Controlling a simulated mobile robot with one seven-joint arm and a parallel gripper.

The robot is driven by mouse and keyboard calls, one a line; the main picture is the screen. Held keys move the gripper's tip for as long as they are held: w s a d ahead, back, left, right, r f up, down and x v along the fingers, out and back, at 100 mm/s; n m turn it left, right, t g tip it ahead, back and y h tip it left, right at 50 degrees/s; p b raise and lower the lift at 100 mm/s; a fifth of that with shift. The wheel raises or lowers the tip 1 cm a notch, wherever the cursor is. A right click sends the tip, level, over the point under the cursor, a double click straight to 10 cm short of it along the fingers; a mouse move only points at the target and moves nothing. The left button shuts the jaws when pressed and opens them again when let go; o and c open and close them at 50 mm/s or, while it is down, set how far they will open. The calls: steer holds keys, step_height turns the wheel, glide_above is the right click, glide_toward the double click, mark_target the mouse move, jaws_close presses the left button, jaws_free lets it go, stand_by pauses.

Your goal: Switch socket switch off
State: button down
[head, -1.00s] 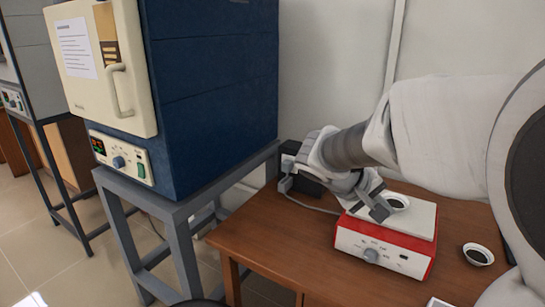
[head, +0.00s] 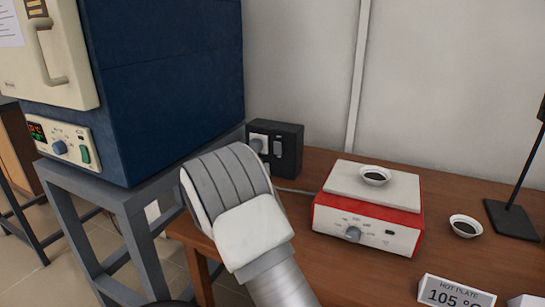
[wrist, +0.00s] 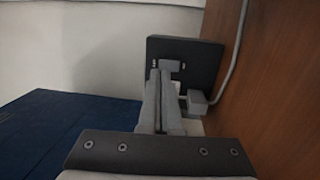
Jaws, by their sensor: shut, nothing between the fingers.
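The socket box (head: 291,133) is a black block at the back left of the wooden table, against the wall. A pale plug (head: 257,145) sits in its front, and a small grey switch (head: 278,149) is to the right of the plug. In the wrist view the box (wrist: 207,62) is straight ahead, with the grey switch (wrist: 171,65) near the fingertips and the plug (wrist: 197,103) beside the fingers. My gripper (wrist: 160,76) is shut and empty, pointing at the box. I cannot tell whether it touches the switch. My arm hides the fingers in the head view.
A red and white hot plate (head: 368,209) holds a small dish (head: 375,175). Another dish (head: 466,226), a stand (head: 513,218) and a hot plate sign (head: 455,292) are at the right. A blue furnace (head: 170,80) on a grey frame stands left. The plug's cable (wrist: 233,55) runs along the table.

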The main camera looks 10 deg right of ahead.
mark_target(277, 145)
steer(key=shift+w+a+f+n+t+y, duration=0.15)
steer(key=shift+w+a+f+n+t, duration=0.15)
steer(key=shift+w+a+f, duration=0.25)
steer(key=shift+w+a+f+n+t+y, duration=0.15)
steer(key=shift+w+a+f+n+t, duration=0.25)
steer(key=shift+a, duration=0.3)
steer(key=shift+s, duration=0.15)
steer(key=b+x, duration=0.3)
steer(key=x, duration=1)
steer(key=shift+w+d+f, duration=0.15)
steer(key=shift+w, duration=0.05)
steer(key=shift+w+d, duration=0.1)
steer(key=shift+w, duration=0.1)
